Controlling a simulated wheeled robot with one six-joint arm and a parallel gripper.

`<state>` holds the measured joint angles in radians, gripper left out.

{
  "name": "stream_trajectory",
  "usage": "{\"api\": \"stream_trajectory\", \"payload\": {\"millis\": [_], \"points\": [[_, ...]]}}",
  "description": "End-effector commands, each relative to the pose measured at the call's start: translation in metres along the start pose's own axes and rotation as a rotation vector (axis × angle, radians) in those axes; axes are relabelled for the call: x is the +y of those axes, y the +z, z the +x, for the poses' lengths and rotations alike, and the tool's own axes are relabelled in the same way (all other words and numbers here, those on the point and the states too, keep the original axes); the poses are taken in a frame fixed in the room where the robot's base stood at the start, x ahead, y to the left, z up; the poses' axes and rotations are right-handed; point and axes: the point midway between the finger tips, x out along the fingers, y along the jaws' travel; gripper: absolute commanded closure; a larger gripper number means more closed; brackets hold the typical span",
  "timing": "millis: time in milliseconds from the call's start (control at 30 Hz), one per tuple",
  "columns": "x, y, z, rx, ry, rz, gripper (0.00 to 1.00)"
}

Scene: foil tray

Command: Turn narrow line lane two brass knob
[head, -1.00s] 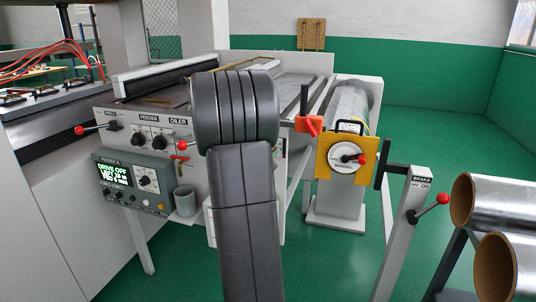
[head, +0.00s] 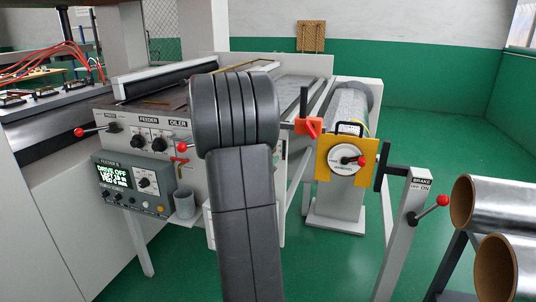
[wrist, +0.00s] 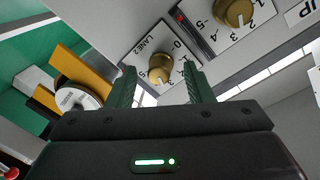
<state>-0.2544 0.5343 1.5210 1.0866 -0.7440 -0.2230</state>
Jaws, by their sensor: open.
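The LANE 2 brass knob (wrist: 160,72) shows in the wrist view on a white, tilted dial plate (wrist: 143,50) with a number scale. My gripper (wrist: 161,82) is open, with one dark green finger to the left of this knob and one to its right in the picture. The knob shows between the fingertips; I cannot tell whether they reach around it or touch it. A second brass knob (wrist: 236,13) sits on another dial plate to the upper right. In the head view my own arm hides the gripper and the brass knobs.
The yellow plate with a white disc and red knob (head: 346,158) stands right of my arm. A brake post with a red-tipped lever (head: 442,200) and metal rolls (head: 495,200) are further right. The feeder panel (head: 135,184) is on the left. Green floor is clear behind.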

Motion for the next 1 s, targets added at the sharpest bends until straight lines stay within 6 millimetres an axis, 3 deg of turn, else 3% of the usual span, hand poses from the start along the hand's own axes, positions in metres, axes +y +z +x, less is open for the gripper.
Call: {"api": "stream_trajectory", "payload": {"millis": [400,600,767,1000], "points": [[-0.001,0.0,-0.086,-0.002,-0.003,0.0,0.53],[-0.001,0.0,-0.12,0.0,-0.002,0.001,0.53],[0.0,0.0,-0.131,0.0,0.0,0.001,0.53],[0.0,0.0,-0.133,0.001,0.001,0.001,0.53]]}}
